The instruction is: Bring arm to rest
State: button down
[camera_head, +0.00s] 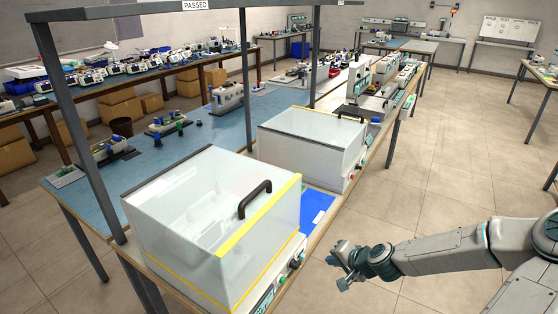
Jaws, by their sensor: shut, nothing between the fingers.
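My gripper (343,270) is at the end of my arm, which reaches in from the lower right. The gripper hangs over the open floor, apart from and to the right of the long workbench. Its fingers look small and close together, with nothing seen between them. The nearest bench item is a clear box with yellow edges and a black handle (255,198), its lid down.
A second clear-lidded box (312,145) stands farther along the workbench. A blue sheet (316,206) lies between the boxes. Grey posts carry a shelf marked "PASSED" (195,5). Tiled floor (430,180) is free right of the bench. Another table (541,74) stands far right.

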jog(key=s+a+r+n+g+h, duration=0.2)
jog(key=s+r+n, duration=0.2)
jog(key=s+r, duration=0.7)
jog(key=s+a+r+n+g+h, duration=0.3)
jog(key=s+r+n, duration=0.1)
jog(key=s+r, duration=0.6)
jog(key=shift+s+a+r+n, duration=0.3)
jog(key=shift+s+r, duration=0.1)
jog(key=shift+s, duration=0.75)
